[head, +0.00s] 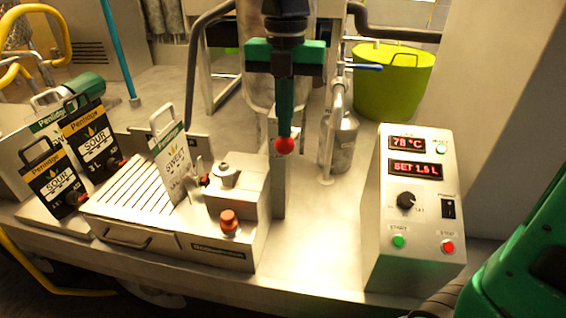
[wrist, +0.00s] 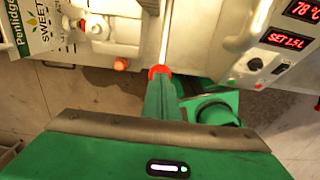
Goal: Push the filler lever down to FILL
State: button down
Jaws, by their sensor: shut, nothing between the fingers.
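The filler lever's red ball knob (head: 285,146) shows in the head view just below my fingertips, in front of a grey upright post (head: 279,190). In the wrist view the knob (wrist: 158,72) shows at the end of my fingers, with a pale rod running away behind it. My green gripper (head: 284,132) points down, shut and empty, with its tips right at the top of the knob. I cannot tell whether they touch it. In the wrist view my gripper (wrist: 160,84) hides part of the knob. No FILL mark is readable.
A control box (head: 415,205) with red displays stands right of the lever. A metal bottle (head: 340,142) and a lime tub (head: 395,85) are behind. The counter between post and control box is clear.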

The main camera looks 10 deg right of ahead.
aim_at(283, 141)
jog(key=shift+s+a+f, duration=0.1)
jog(key=shift+s+f, duration=0.15)
jog(key=shift+f, duration=0.4)
jog(key=shift+s+a+f, duration=0.1)
jog(key=shift+s+f, duration=0.1)
jog(key=shift+f, duration=0.4)
jog(key=shift+s+f, duration=0.15)
jog(key=shift+f, duration=0.9)
jog(key=shift+s+f, duration=0.1)
jog(key=shift+f, duration=0.95)
jog(key=shift+a, duration=0.1)
jog(key=shift+r, duration=0.2)
jog(key=shift+r, duration=4.9)
